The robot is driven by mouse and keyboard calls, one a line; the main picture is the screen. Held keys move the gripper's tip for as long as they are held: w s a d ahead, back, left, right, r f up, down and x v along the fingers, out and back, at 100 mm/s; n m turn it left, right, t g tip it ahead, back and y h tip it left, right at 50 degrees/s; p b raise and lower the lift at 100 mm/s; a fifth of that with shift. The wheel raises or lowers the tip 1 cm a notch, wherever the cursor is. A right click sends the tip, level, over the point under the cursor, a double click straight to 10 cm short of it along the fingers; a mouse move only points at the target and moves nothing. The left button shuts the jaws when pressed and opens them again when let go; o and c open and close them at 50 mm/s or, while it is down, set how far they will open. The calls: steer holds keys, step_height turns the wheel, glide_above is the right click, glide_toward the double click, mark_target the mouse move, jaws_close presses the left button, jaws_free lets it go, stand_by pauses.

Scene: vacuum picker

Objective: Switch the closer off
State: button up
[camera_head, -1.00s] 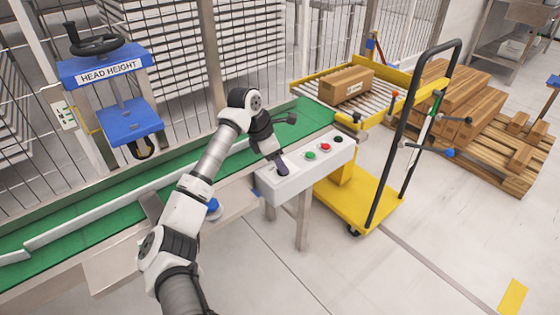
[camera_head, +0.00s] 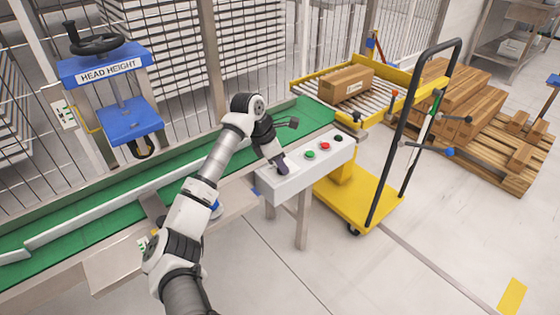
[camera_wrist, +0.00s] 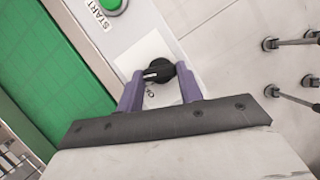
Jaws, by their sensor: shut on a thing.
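A light grey control box (camera_head: 308,172) stands beside the green conveyor, with a green button (camera_head: 310,154), a red button (camera_head: 325,146) and a black button (camera_head: 338,138) on its top. My gripper (camera_head: 283,167) reaches down to the box's near left end. In the wrist view, my gripper (camera_wrist: 160,77) has its purple fingers shut on a black rotary knob (camera_wrist: 157,69), one finger on each side. The knob carries a pale pointer mark and sits on a white plate. The green START button (camera_wrist: 113,4) shows above it. In the head view my gripper hides the knob.
The green conveyor belt (camera_head: 90,205) runs behind the box. A blue HEAD HEIGHT unit (camera_head: 106,68) stands at the left. A yellow trolley (camera_head: 357,204) stands right of the box. A carton (camera_head: 346,84) lies on the rollers behind. The floor in front is clear.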

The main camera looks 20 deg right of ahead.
steer(key=shift+n, duration=0.3)
steer(key=n+t, duration=0.1)
steer(key=n, duration=0.1)
steer(key=n+t+b, duration=0.1)
steer(key=n, duration=0.1)
steer(key=shift+s+f+b, duration=0.1)
steer(key=shift+s+b, duration=0.1)
steer(key=shift+b, duration=0.1)
steer(key=shift+s+d+n+t+y+b, duration=0.1)
steer(key=shift+n+t+y+b, duration=0.25)
steer(key=shift+n, duration=0.7)
steer(key=shift+s+d+n+t+y+b, duration=0.1)
steer(key=shift+n+t+y+b, duration=0.25)
steer(key=shift+n, duration=0.7)
steer(key=shift+w, duration=0.1)
steer(key=o, duration=1)
steer(key=v, duration=1.4)
steer(key=shift+b, duration=0.35)
